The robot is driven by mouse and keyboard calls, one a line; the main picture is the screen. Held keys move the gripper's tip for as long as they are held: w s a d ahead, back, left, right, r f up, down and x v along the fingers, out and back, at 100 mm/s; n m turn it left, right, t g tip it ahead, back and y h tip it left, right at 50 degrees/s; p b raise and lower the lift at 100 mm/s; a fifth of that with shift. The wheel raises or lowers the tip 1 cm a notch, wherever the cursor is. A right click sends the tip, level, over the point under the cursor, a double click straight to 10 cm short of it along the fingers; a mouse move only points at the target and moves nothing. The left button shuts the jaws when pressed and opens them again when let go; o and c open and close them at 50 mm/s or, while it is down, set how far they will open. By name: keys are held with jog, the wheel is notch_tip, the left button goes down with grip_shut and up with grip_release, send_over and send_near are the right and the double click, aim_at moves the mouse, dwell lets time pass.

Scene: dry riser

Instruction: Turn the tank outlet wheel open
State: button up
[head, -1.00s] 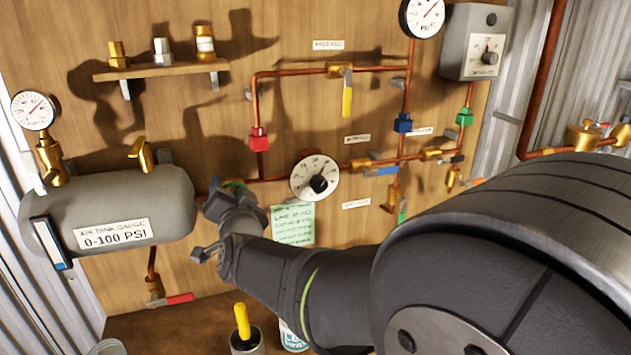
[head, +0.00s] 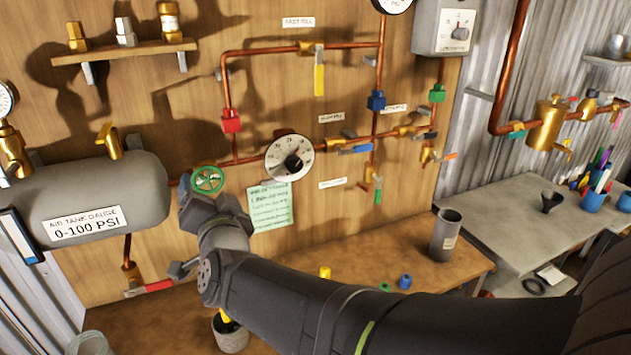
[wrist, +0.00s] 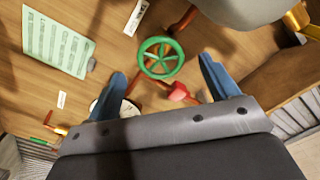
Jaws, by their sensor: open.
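The tank outlet wheel is a green spoked handwheel (head: 208,178) on the copper pipe just right of the grey air tank (head: 145,190). It shows whole in the wrist view (wrist: 160,57), ahead of my fingers. My gripper (head: 182,230) is just below and left of the wheel in the head view. In the wrist view my gripper (wrist: 161,70) has its two blue-grey fingers spread wide and empty, with the wheel seen in the gap between them. The fingers do not appear to touch the wheel; the remaining distance is hard to tell.
A white dial (head: 289,158) sits on the wall right of the wheel, with a green note (head: 270,207) below. A red fitting (head: 231,121) is above the wheel. A red-handled valve (head: 148,287) hangs under the tank. A bench stands below.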

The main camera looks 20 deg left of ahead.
aim_at(210, 181)
jog(key=v, duration=1)
jog(key=w+a+m, duration=0.3)
jog(key=w+a, duration=0.1)
jog(key=w+a+m, duration=0.3)
jog(key=w+a, duration=0.1)
jog(key=w+a+m, duration=0.3)
jog(key=w+a, duration=0.1)
jog(key=shift+w+r, duration=0.15)
jog(key=shift+w, duration=0.1)
dwell(1.1)
jog(key=shift+d, duration=0.1)
